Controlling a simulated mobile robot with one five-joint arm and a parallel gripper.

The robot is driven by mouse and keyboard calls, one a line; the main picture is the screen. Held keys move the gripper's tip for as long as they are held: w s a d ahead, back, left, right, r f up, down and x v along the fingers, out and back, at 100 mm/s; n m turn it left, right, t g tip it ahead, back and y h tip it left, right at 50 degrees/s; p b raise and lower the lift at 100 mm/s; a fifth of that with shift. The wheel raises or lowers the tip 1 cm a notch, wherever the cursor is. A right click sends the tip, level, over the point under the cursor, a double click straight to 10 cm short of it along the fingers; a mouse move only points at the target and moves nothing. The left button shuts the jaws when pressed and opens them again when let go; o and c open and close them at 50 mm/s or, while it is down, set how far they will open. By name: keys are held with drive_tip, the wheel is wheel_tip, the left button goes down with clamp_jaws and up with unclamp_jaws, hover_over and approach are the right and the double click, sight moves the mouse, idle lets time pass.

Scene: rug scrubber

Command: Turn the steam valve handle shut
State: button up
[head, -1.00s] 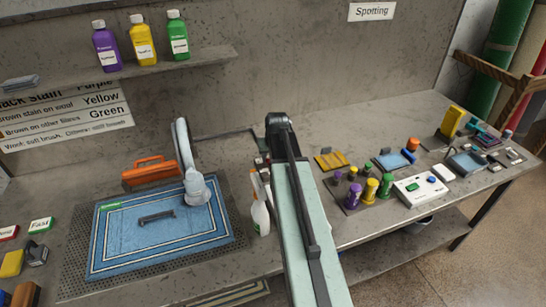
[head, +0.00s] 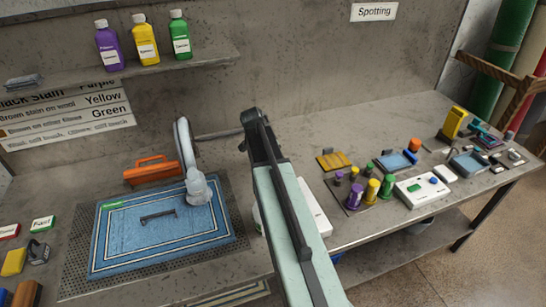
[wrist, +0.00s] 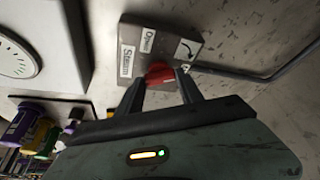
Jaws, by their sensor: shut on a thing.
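The steam valve handle is a small red knob (wrist: 157,72) on a grey valve box (wrist: 140,42) in the wrist view. The box carries white labels reading "Open" and "Steam" and a black curved arrow. My gripper (wrist: 161,84) has its two dark fingers on either side of the red handle and is shut on it. The handle's lower part is hidden by the gripper body. In the head view my arm covers the front of the table, and neither the valve nor my fingertips can be made out.
A thin pipe (wrist: 260,76) runs right from the box. A white dial gauge (wrist: 18,55) is at the upper left of the wrist view. In the head view a blue rug (head: 165,245) lies left of my arm. Several bottles and a white button box (head: 420,190) stand right.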

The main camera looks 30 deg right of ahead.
drive_tip(key=m+g, duration=0.2)
drive_tip(key=m, duration=0.3)
drive_tip(key=shift+w, duration=0.1)
drive_tip(key=shift+m, duration=0.4)
drive_tip(key=o, duration=1.4)
drive_tip(key=p+v, duration=0.7)
drive_tip(key=v, duration=0.1)
drive_tip(key=shift+d, duration=0.1)
drive_tip(key=shift+f, duration=0.15)
